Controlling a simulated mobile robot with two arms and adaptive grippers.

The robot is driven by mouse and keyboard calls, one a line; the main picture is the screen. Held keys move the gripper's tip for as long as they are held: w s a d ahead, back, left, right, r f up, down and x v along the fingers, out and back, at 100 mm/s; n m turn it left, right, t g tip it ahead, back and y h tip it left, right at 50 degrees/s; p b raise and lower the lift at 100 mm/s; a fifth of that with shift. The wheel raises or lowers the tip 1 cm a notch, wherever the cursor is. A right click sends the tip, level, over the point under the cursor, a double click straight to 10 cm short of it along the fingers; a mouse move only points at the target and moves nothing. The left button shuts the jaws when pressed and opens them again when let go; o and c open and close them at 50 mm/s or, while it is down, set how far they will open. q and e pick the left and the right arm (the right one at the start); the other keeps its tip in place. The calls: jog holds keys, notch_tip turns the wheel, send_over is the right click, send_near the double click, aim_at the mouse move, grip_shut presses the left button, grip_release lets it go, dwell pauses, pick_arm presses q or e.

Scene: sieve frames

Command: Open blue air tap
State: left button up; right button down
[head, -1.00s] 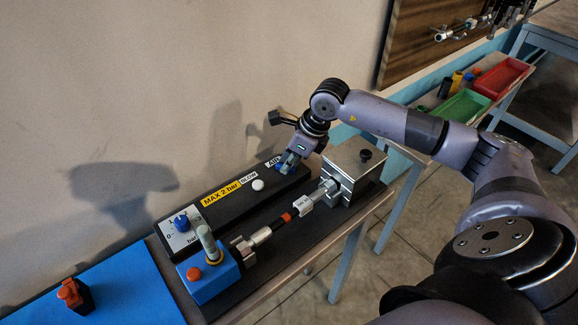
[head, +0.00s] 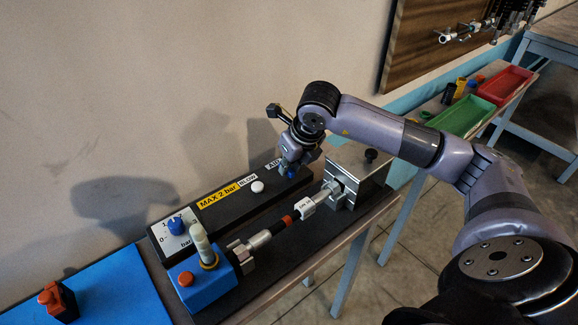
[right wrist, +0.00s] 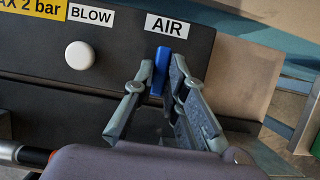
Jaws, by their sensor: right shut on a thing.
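The blue air tap (right wrist: 161,72) is a narrow blue handle below the white "AIR" label (right wrist: 167,25) on a dark panel. In the right wrist view the handle stands nearly upright, roughly across the length of the panel. My right gripper (right wrist: 157,85) is shut on it, one finger on each side. In the head view only a small blue bit of the tap (head: 291,174) shows beneath my right gripper (head: 291,164); the fingers hide the rest. My left gripper is not in view.
Beside the tap sit a white blow button (head: 257,187) and a yellow "MAX 2 bar" label (head: 218,193). A blue regulator knob (head: 176,225) is farther left. A metal clamp block (head: 350,178) and a rod fixture (head: 283,223) lie close in front. A wall stands behind.

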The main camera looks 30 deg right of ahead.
jog(key=shift+r, duration=0.1)
jog(key=c, duration=1.6)
grip_release()
jog(key=v, duration=1.2)
